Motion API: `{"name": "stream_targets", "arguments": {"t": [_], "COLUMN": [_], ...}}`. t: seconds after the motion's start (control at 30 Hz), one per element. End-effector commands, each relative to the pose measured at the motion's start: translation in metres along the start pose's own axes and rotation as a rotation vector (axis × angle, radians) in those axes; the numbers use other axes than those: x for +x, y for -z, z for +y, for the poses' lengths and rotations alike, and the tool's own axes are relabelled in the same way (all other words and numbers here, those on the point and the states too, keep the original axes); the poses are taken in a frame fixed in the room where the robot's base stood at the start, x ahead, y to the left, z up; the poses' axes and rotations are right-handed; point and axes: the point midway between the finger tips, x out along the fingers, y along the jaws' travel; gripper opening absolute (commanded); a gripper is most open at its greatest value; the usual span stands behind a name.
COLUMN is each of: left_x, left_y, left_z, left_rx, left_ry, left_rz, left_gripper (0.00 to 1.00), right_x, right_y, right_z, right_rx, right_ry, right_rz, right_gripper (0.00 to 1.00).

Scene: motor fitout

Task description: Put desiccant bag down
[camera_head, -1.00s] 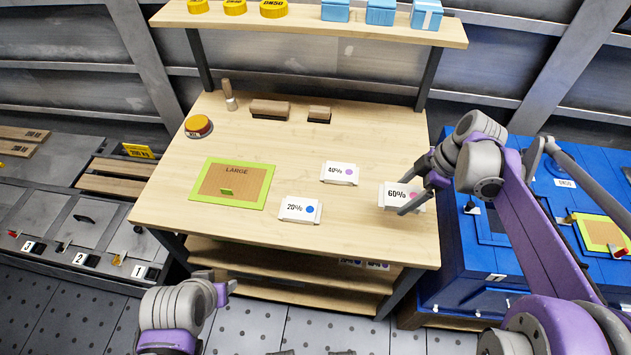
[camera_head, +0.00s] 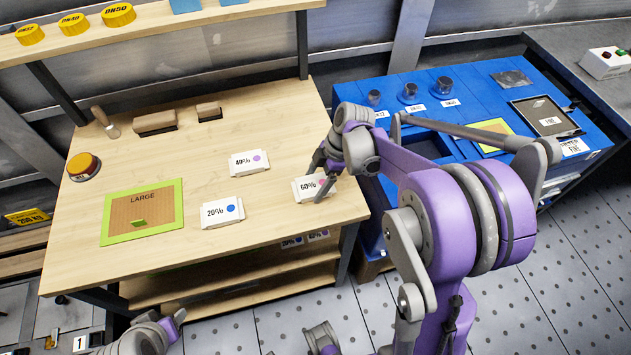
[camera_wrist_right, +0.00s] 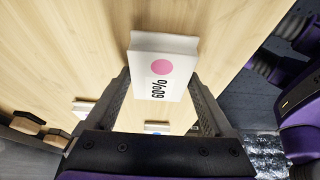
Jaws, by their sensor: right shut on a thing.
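A white desiccant bag marked 60% with a pink dot (camera_head: 307,188) is at the right side of the wooden bench (camera_head: 265,120). My right gripper (camera_head: 322,181) is shut on it. In the right wrist view the 60% bag (camera_wrist_right: 160,72) lies between the two fingers (camera_wrist_right: 161,105). I cannot tell whether it touches the bench top. The 40% bag (camera_head: 248,163) and the 20% bag (camera_head: 222,212) lie flat to its left. My left gripper (camera_head: 172,325) is low at the bottom left, away from the bench; its opening is unclear.
A blue cabinet (camera_head: 375,97) stands right of the bench. Bare bench top surrounds the bags.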

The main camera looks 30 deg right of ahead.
Motion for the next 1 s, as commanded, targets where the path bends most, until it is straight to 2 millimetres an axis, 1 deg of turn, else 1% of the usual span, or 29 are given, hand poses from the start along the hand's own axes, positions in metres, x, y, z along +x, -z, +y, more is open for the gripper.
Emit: {"name": "stream_targets", "arguments": {"t": [0.13, 0.27, 0.3, 0.33, 0.37, 0.57, 0.67, 0.77, 0.87, 1.0], "left_x": [0.0, 0.003, 0.002, 0.002, 0.002, 0.002, -0.002, -0.002, -0.003, -0.005], "left_y": [0.0, -0.002, -0.002, -0.002, -0.001, -0.001, 0.001, 0.001, 0.002, 0.004], "left_z": [0.0, 0.0, 0.0, 0.0, 0.0, 0.0, 0.0, 0.0, 0.0, 0.0], "left_rx": [0.0, 0.0, 0.0, 0.0, 0.0, 0.0, 0.0, 0.0, 0.0, 0.0], "left_ry": [0.0, 0.0, 0.0, 0.0, 0.0, 0.0, 0.0, 0.0, 0.0, 0.0], "left_rz": [0.0, -0.001, -0.001, -0.001, -0.001, -0.001, 0.001, 0.001, 0.001, 0.003], "left_gripper": [0.5, 0.5, 0.5, 0.5, 0.5, 0.5, 0.5, 0.5, 0.5, 0.5], "right_x": [-0.001, 0.003, 0.003, 0.003, 0.002, 0.002, -0.002, -0.014, -0.034, -0.066], "right_y": [0.0, -0.001, -0.001, -0.001, -0.001, -0.001, 0.001, 0.0, 0.0, 0.0], "right_z": [0.0, 0.0, 0.0, 0.0, 0.0, 0.0, 0.0, 0.0, 0.0, 0.0], "right_rx": [0.0, 0.0, 0.0, 0.0, 0.0, 0.0, 0.0, 0.002, 0.003, 0.003], "right_ry": [0.0, 0.0, 0.0, 0.0, 0.0, 0.0, -0.001, -0.001, -0.002, -0.001], "right_rz": [0.0, 0.0, 0.0, 0.0, 0.0, 0.0, 0.0, 0.0, 0.0, 0.0], "right_gripper": [0.22, 0.22, 0.92, 0.98, 1.0, 1.0, 1.0, 1.0, 1.0, 1.0]}}
